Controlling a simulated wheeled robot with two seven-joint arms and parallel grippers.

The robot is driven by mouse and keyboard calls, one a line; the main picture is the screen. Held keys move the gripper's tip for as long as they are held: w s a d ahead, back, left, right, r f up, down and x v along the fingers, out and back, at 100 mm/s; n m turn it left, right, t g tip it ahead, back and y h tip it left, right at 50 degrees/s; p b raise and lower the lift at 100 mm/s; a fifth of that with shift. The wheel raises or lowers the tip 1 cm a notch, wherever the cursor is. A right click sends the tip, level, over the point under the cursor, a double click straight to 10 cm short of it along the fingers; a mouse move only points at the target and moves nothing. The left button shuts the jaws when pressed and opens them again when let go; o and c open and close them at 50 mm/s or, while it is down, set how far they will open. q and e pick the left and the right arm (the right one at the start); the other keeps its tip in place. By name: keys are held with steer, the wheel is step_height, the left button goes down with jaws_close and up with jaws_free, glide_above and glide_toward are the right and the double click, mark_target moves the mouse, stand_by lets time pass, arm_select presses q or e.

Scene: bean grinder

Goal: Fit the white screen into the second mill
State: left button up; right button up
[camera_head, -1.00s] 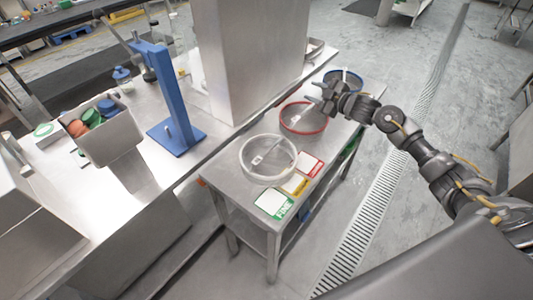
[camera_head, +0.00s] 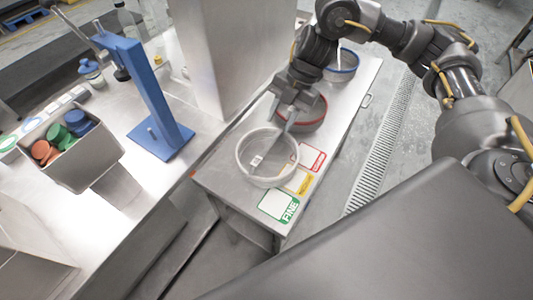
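The white screen (camera_head: 240,158) is a round, shallow ring with a white rim and a grey mesh. It lies on the near part of the small steel table. My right gripper (camera_head: 281,117) points down just above the far rim of the white screen, beside the red-rimmed screen. Its fingers look apart, with nothing seen between them; whether they touch the rim I cannot tell. No mill can be clearly made out as the second one. My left gripper is not in view.
A red-rimmed screen (camera_head: 318,116) and a blue-rimmed screen (camera_head: 345,62) lie farther back. Coloured label cards, one a green FINE card (camera_head: 279,206), lie along the table edge. A blue stand (camera_head: 150,95) and a steel bin of coloured pieces (camera_head: 88,172) stand on the left counter.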

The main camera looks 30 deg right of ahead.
mark_target(267, 148)
steer(key=shift+d+p+x, duration=0.2)
steer(key=shift+p+x, duration=0.2)
steer(key=shift+x, duration=4.35)
jaws_close()
steer(key=shift+w, duration=0.1)
